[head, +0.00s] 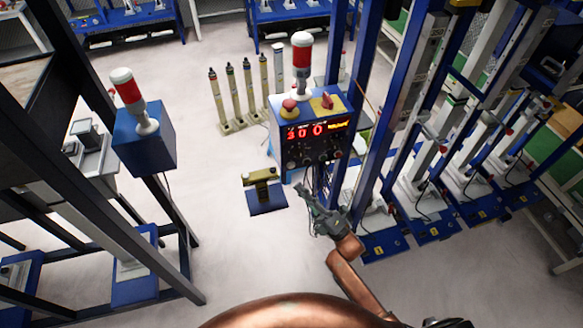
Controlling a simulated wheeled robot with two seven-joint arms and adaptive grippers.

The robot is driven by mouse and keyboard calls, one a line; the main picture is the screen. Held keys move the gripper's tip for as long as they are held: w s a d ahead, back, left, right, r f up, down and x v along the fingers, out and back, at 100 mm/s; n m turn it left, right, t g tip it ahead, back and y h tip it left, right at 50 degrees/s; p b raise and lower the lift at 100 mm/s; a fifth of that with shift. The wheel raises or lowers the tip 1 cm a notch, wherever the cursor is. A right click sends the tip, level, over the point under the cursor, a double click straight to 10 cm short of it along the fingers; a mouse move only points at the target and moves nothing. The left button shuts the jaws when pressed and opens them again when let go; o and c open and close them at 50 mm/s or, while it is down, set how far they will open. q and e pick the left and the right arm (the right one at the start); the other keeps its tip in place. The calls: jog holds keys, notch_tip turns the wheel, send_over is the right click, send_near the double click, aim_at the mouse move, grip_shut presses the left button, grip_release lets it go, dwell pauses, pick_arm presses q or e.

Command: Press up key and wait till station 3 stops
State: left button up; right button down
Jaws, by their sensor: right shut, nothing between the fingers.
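The blue control box (312,128) stands in the middle of the head view. Its dark front panel has a lit red display (305,131) that seems to read 3 0 0, with small keys (312,155) below it. I cannot tell which key is the up key. My right gripper (303,190) is shut and empty, just below and in front of the panel. It appears apart from the keys. Tall test stations (412,165) with blue bases stand in a row on the right; their numbers are too small to read. My left gripper is out of view.
A red and white lamp (302,52) and red knobs stand on the box. A small olive device (262,185) on a blue plate sits left of my gripper. Several upright cylinders (247,90) stand behind. A dark frame with a blue lamp box (143,138) is at left. Pale floor between is clear.

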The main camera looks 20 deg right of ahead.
aim_at(291, 166)
jog(key=shift+w+a+b, duration=0.1)
jog(key=shift+w+b, duration=0.9)
jog(key=shift+w, duration=1.8)
jog(key=shift+w, duration=0.15)
jog(key=shift+w+b, duration=0.3)
